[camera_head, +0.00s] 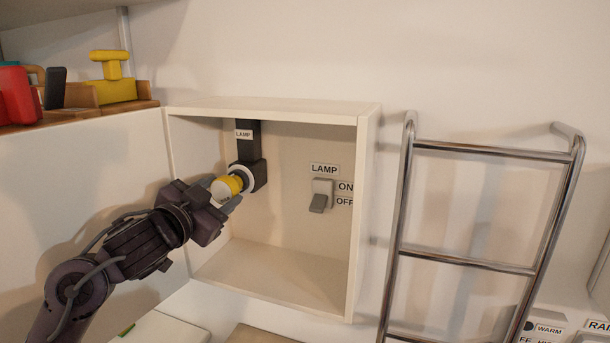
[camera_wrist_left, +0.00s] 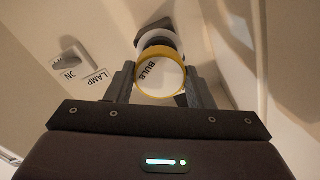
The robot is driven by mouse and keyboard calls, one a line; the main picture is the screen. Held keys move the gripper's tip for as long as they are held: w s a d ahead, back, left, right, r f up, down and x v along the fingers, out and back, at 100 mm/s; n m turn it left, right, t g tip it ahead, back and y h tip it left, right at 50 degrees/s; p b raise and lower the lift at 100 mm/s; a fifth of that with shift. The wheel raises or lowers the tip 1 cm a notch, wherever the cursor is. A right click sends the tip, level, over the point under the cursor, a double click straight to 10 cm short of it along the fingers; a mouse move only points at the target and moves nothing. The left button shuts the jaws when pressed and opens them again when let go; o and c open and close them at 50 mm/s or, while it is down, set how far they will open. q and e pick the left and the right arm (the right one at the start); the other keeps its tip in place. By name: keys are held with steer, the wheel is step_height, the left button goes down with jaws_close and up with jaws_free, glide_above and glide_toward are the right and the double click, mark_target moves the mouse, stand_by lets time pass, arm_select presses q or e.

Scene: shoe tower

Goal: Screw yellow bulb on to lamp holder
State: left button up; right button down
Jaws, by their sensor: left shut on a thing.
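The yellow bulb (camera_head: 235,184) is at the lamp holder (camera_head: 256,174), a black fitting with a white ring inside the open white box. My left gripper (camera_head: 226,190) is shut on the bulb, one finger on each side. In the left wrist view the bulb (camera_wrist_left: 160,76) shows its white face marked BULB and a yellow rim between the fingertips of the gripper (camera_wrist_left: 158,84). The white ring of the holder (camera_wrist_left: 157,38) is right behind it. The bulb appears lined up with and touching the holder; how far it is threaded is hidden. My right gripper is not in view.
The white box (camera_head: 367,200) has side walls and a floor around the holder. A lamp switch (camera_head: 321,196) with ON and OFF labels is on its back wall. A metal rack (camera_head: 475,265) stands right of it. A shelf (camera_head: 80,115) with red and yellow things is at upper left.

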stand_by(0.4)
arm_select(q)
steer(key=shift+r+m+b, duration=0.1)
steer(key=shift+m+b, duration=1.1)
steer(key=shift+m, duration=1.8)
steer(key=o, duration=0.7)
steer(key=shift+w, duration=0.1)
steer(key=shift+o, duration=0.3)
steer(key=shift+w+d, duration=0.1)
steer(key=b+v, duration=0.2)
steer(key=v, duration=0.5)
steer(key=shift+s, duration=0.35)
steer(key=shift+c, duration=0.4)
